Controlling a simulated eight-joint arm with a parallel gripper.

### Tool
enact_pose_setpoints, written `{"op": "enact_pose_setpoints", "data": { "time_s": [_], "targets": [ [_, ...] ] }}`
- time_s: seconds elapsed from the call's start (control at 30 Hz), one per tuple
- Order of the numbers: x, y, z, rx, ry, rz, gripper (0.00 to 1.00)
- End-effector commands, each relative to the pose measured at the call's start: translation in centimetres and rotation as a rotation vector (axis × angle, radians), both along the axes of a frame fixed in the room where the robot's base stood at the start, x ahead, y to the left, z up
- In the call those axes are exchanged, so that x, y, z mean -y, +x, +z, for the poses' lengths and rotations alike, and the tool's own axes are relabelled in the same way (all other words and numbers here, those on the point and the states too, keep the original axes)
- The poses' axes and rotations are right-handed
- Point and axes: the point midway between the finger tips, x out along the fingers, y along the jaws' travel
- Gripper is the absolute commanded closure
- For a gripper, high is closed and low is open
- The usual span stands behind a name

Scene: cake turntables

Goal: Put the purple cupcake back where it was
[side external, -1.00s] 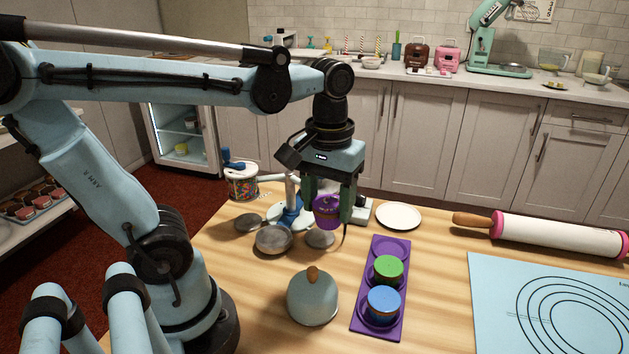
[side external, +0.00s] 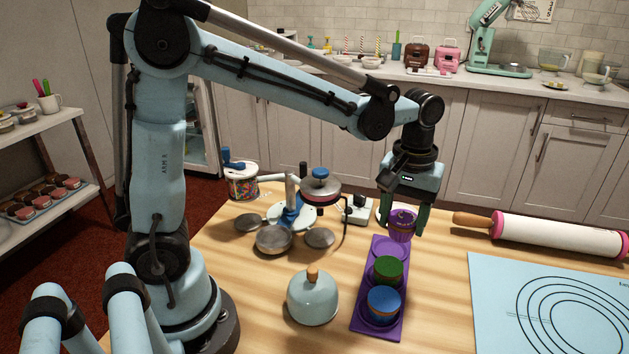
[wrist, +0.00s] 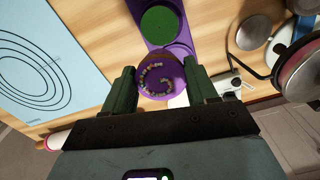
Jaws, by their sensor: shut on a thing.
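My gripper (side external: 402,217) is shut on the purple cupcake (side external: 401,225) and holds it upright above the far end of the purple tray (side external: 361,323). The tray's far round recess (side external: 386,248) shows empty just in front of the cupcake. A green cupcake (side external: 388,269) sits in the middle recess and a blue cupcake (side external: 383,301) in the near one. In the wrist view, the purple cupcake (wrist: 159,78) is between the two dark green fingers, with the green cupcake (wrist: 160,26) beyond it on the tray.
The turntable stand (side external: 285,215) with several round plates and a raised red-rimmed pan (side external: 320,188) stands left of the tray. A domed pot (side external: 312,299) is at front left. A rolling pin (side external: 545,233) and a blue mat (side external: 550,310) lie to the right.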

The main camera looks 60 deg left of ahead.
Motion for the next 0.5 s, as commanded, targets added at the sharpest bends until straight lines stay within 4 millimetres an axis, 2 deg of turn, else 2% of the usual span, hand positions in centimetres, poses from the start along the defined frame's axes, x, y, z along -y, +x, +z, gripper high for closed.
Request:
{"op": "enact_pose_setpoints", "data": {
  "time_s": [0.1,0.23,0.4,0.5],
  "targets": [
    [-2.4,1.3,-1.6,0.000,0.000,0.006,0.78],
    [-4.4,2.3,-2.9,0.000,0.000,0.003,0.78],
    [-5.7,3.0,-3.8,0.000,0.000,0.000,0.78],
    [-5.9,3.1,-4.3,0.000,0.000,-0.001,0.78]
  ]
}}
